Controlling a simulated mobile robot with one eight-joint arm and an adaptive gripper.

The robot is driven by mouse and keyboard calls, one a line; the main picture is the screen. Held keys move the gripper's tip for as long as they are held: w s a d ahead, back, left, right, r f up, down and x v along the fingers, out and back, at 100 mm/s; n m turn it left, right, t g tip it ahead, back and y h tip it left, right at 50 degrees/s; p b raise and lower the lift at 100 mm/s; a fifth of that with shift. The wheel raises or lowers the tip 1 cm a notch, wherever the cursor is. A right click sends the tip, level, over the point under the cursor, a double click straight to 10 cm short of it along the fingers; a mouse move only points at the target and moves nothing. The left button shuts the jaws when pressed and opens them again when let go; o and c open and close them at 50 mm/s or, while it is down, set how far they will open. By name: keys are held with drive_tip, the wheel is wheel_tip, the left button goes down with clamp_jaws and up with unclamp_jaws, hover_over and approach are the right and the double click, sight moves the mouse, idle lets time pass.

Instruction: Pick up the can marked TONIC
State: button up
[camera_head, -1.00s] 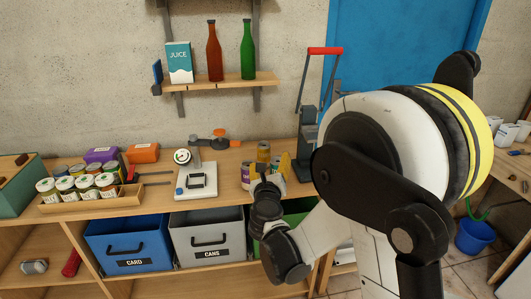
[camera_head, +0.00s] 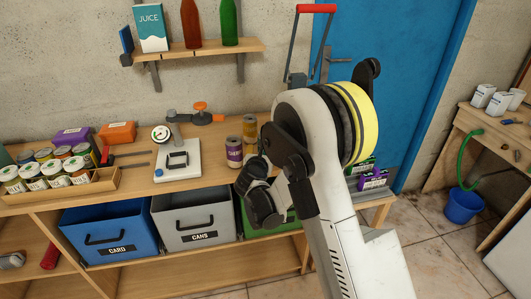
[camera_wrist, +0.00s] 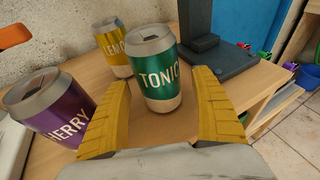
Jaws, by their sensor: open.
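The green TONIC can (camera_wrist: 155,72) stands upright on the wooden workbench in the wrist view, its label facing the camera. My gripper (camera_wrist: 163,90) is open, with a yellow ridged finger on each side of the can's lower part. I cannot tell whether either finger touches it. In the head view my arm hides the TONIC can and the fingers. A purple can marked "HERRY" (camera_wrist: 48,105) stands just left of the left finger; it also shows in the head view (camera_head: 234,152). A yellow can marked "LEMO" (camera_wrist: 114,47) stands behind and left of the TONIC can, also in the head view (camera_head: 249,128).
A dark press stand (camera_wrist: 212,55) is close behind and right of the TONIC can. A white scale (camera_head: 177,160) stands left of the cans. Grey CANS bin (camera_head: 200,215) and blue CARD bin (camera_head: 110,228) sit under the bench. The bench's right edge is near.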

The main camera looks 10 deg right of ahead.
drive_tip(key=shift+x, duration=0.8)
drive_tip(key=c, duration=0.9)
drive_tip(key=shift+r, duration=0.2)
